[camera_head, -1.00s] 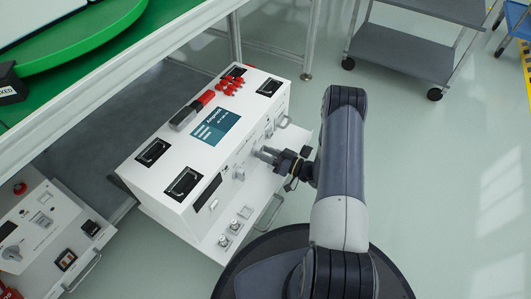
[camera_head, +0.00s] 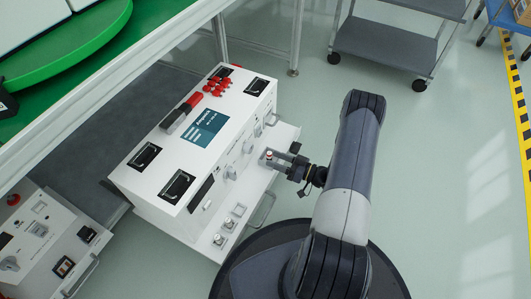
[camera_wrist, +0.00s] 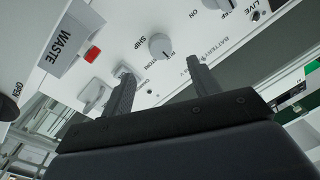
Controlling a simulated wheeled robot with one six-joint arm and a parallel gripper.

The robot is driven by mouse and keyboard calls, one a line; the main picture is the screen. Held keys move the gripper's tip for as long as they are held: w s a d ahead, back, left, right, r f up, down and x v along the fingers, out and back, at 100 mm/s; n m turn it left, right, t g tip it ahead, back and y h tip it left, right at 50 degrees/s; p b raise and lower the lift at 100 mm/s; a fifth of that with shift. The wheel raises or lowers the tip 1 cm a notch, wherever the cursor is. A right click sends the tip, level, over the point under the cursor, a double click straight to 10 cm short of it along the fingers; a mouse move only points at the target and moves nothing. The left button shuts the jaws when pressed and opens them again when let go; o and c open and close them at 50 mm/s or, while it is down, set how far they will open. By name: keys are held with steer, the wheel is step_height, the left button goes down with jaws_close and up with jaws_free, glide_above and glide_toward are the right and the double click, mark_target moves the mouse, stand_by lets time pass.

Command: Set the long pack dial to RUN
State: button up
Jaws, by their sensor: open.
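The long white pack unit (camera_head: 150,179) stands beside the table, with a row of knobs and switches on its front panel. A round white dial (camera_wrist: 160,46) shows in the wrist view, with a small dark mark on its lower right edge. Lettering that reads SHIP stands left of it, with a partly hidden word below. I cannot read RUN. Which knob this is in the head view is unclear. My gripper (camera_head: 278,155) is open in front of the panel; in the wrist view its fingertips (camera_wrist: 159,70) sit apart, just below the dial, with nothing between them.
Another knob (camera_wrist: 218,4) is cut off at the top of the wrist view. A red part (camera_wrist: 92,54) is near a WASTE label. Red and black items (camera_head: 180,116) lie on the unit's top. A second white unit (camera_head: 40,240) stands lower left.

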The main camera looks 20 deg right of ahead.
mark_target(251, 150)
steer(key=shift+v, duration=1.1)
steer(key=shift+w+a, duration=0.1)
steer(key=b+x, duration=0.2)
steer(key=x, duration=0.8)
steer(key=shift+w+a+b, duration=0.15)
steer(key=shift+a+b, duration=0.15)
steer(key=shift+b, duration=0.1)
steer(key=shift+d, duration=0.1)
